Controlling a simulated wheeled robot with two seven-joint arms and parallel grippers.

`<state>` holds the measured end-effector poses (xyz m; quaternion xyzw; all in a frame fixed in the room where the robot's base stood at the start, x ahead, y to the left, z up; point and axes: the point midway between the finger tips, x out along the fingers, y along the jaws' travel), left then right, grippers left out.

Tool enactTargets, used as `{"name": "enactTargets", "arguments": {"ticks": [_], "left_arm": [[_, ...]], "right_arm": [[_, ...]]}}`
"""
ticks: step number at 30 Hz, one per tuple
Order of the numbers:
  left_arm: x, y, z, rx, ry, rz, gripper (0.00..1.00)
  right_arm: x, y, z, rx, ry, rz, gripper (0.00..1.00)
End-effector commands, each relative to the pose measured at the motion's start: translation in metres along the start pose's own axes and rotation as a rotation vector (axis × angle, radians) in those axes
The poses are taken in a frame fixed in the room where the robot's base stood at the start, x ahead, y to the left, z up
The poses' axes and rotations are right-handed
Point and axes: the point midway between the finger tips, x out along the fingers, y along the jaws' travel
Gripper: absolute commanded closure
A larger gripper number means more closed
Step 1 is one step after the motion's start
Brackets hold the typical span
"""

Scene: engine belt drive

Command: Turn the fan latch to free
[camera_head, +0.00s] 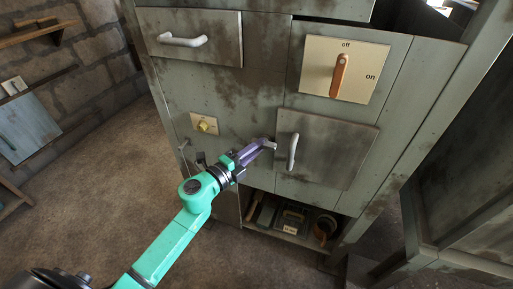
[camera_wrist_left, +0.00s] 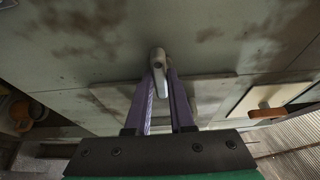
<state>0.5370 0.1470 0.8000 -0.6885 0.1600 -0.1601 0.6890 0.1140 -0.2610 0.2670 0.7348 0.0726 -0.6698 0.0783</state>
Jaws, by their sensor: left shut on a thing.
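A small pale grey latch (camera_head: 270,144) sits on the cabinet front, just left of the lower door's edge, and lies roughly sideways in the head view. In the left wrist view the latch (camera_wrist_left: 158,63) stands between my finger tips. My left gripper (camera_head: 258,148) has purple fingers and is shut on the latch, reaching in from the lower left. In the left wrist view the fingers of my left gripper (camera_wrist_left: 160,84) converge on it. No label for the latch can be read. My right gripper is not in view.
The lower door (camera_head: 340,150) has a white upright handle (camera_head: 292,151) close right of the latch. Above it is an orange lever (camera_head: 340,75) on an off/on plate. A yellow knob (camera_head: 203,127) is to the left. An open shelf (camera_head: 276,233) holds several items below.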

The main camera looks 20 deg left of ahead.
Motion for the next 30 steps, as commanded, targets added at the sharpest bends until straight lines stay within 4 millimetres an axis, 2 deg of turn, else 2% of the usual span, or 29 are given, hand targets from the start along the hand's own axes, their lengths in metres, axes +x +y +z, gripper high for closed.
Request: {"name": "enactTargets", "arguments": {"ticks": [8, 14, 30], "left_arm": [[0.000, -0.004, 0.000, 0.051, 0.001, 0.023, 1.00], [0.000, -0.008, 0.000, 0.157, 0.001, 0.068, 1.00], [0.001, -0.017, -0.003, 0.614, 0.003, 0.257, 1.00]], "right_arm": [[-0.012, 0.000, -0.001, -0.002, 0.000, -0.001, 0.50], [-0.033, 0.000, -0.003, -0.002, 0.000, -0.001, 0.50], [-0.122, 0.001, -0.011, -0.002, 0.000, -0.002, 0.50]]}}
